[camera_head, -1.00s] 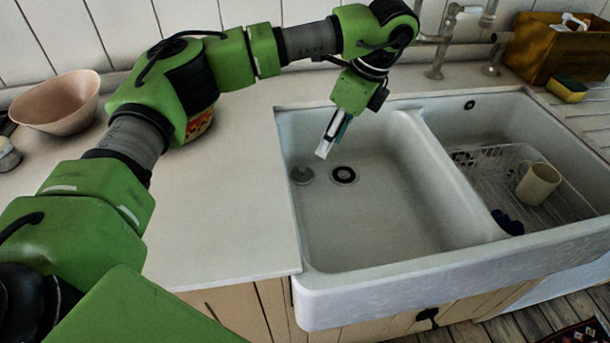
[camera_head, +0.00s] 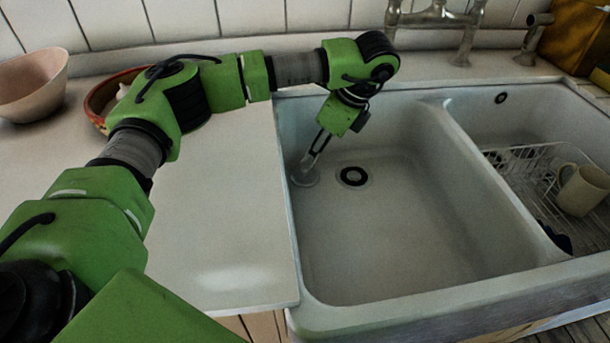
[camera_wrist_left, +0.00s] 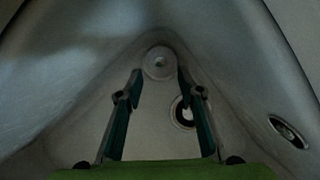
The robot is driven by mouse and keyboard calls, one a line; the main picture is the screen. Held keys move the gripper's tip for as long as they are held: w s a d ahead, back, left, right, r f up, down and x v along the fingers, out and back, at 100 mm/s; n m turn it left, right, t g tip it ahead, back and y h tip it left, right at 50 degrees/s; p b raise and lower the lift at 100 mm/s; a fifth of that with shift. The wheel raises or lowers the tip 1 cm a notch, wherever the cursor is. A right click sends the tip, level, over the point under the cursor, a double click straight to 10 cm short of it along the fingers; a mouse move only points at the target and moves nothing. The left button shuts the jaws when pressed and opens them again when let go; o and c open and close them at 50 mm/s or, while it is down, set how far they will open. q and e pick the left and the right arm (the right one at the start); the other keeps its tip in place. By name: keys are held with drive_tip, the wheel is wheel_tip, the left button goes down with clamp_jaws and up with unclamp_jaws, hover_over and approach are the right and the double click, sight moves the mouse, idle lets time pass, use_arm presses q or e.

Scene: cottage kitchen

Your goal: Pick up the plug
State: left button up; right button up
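The plug (camera_head: 305,179) is a grey round disc on the floor of the left sink basin, left of the dark drain hole (camera_head: 353,177). My left gripper (camera_head: 308,165) reaches down into this basin, its fingertips just above the plug in the head view. In the left wrist view the plug (camera_wrist_left: 159,62) lies ahead, between and beyond the two fingertips (camera_wrist_left: 159,80). The fingers are spread apart with nothing between them. The drain hole (camera_wrist_left: 183,112) shows partly behind the right finger. My right gripper is not in view.
The basin's left wall and back wall stand close to the gripper, and a divider (camera_head: 440,150) is to the right. The right basin holds a wire rack with a mug (camera_head: 582,190). A tap (camera_head: 465,40) stands behind. A pink bowl (camera_head: 33,86) and a red-rimmed bowl (camera_head: 100,100) are on the counter.

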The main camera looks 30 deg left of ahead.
sight(305, 172)
use_arm(q)
drive_tip(key=x, duration=0.6)
drive_tip(key=shift+r, duration=0.1)
clamp_jaws()
